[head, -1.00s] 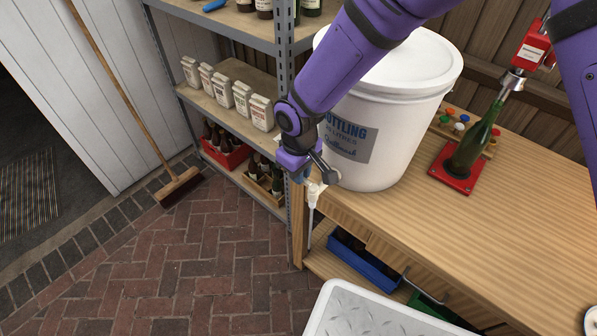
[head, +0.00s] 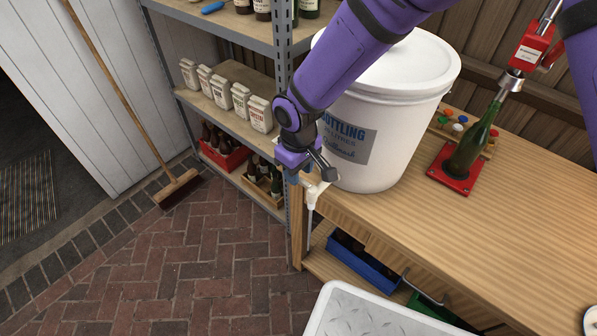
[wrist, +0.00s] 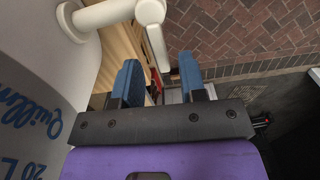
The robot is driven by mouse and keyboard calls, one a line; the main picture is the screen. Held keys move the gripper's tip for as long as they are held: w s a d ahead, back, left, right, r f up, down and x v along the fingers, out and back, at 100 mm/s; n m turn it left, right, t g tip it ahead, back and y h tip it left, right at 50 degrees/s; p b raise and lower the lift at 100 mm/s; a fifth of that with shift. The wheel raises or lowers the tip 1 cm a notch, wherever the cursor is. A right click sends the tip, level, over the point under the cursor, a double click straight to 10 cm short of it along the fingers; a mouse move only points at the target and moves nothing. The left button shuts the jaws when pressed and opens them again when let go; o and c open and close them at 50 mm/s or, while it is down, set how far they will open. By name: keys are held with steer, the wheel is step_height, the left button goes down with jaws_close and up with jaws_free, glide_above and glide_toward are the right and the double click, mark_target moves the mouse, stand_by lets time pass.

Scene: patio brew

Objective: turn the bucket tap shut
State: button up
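The white bucket (head: 385,120) stands on the wooden bench at its left end, with a grey "Bottling" label facing out. Its white tap (head: 313,194) sticks out low on the bucket, over the bench edge, with a thin tube hanging below. In the wrist view the tap (wrist: 108,13) runs in from the bucket wall (wrist: 75,75), and its spout (wrist: 157,46) points away from the camera. My gripper (head: 297,178) is right at the tap. In the wrist view my gripper's (wrist: 160,80) two blue fingers are apart, just short of the tap, with nothing clearly between them. I cannot make out the tap's lever.
A metal shelf (head: 285,50) with cartons and bottle crates stands close left of my gripper. A green bottle (head: 470,145) stands on a red base under a red capper (head: 530,48). A blue crate (head: 362,264) sits under the bench (head: 460,220). The brick floor in front is open.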

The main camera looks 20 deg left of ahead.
step_height(320, 180, up, 10)
steer(key=shift+f, duration=0.25)
steer(key=shift+s, duration=0.1)
stand_by(0.5)
